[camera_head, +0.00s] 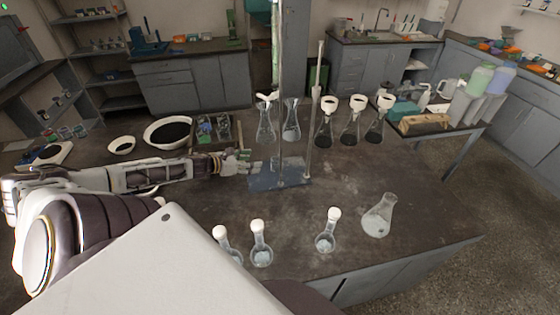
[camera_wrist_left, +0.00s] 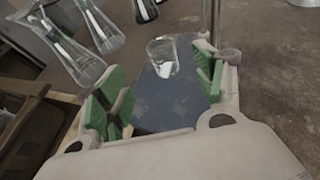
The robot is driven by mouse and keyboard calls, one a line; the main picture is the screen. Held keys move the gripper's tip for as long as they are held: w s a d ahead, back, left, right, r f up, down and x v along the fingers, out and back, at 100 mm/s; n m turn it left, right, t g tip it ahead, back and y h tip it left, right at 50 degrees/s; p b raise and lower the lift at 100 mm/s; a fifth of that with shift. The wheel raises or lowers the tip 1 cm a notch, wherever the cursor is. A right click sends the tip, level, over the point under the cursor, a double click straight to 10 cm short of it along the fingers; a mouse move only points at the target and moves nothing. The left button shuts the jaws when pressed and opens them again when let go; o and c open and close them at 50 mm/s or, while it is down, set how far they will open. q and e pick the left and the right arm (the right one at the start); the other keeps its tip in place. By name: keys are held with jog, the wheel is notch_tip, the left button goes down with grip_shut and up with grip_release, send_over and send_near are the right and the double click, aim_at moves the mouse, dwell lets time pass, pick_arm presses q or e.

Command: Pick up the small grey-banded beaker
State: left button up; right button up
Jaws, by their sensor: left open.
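My left gripper (camera_head: 240,163) reaches in from the left, low over the table beside the blue-grey stand base (camera_head: 276,182). In the left wrist view the gripper (camera_wrist_left: 156,88) is open, with its green-padded fingers apart and nothing between the pads. A small clear glass beaker (camera_wrist_left: 162,57) stands upright just beyond the fingertips, roughly in line with the gap, by the far end of the stand base (camera_wrist_left: 165,100). A pale patch shows inside it; I cannot make out a grey band. I cannot pick out the beaker in the head view. My right gripper is not in view.
Stoppered round flasks (camera_head: 262,255) and a tilted flask (camera_head: 379,220) are nearer.

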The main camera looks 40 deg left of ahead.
pick_arm(q)
jog(key=b, duration=0.5)
send_near(275, 160)
jog(key=shift+w+d+r, duration=0.2)
jog(key=shift+w+d, duration=0.55)
jog(key=shift+w, duration=0.05)
jog(key=shift+w+d+r, duration=0.15)
jog(key=shift+w+d, duration=0.6)
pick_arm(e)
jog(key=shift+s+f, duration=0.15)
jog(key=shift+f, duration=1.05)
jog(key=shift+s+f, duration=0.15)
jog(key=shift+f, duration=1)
pick_arm(q)
jog(key=shift+w, duration=0.2)
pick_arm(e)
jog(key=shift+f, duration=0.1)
pick_arm(q)
jog(key=shift+w+f, duration=0.1)
jog(key=shift+f, duration=0.05)
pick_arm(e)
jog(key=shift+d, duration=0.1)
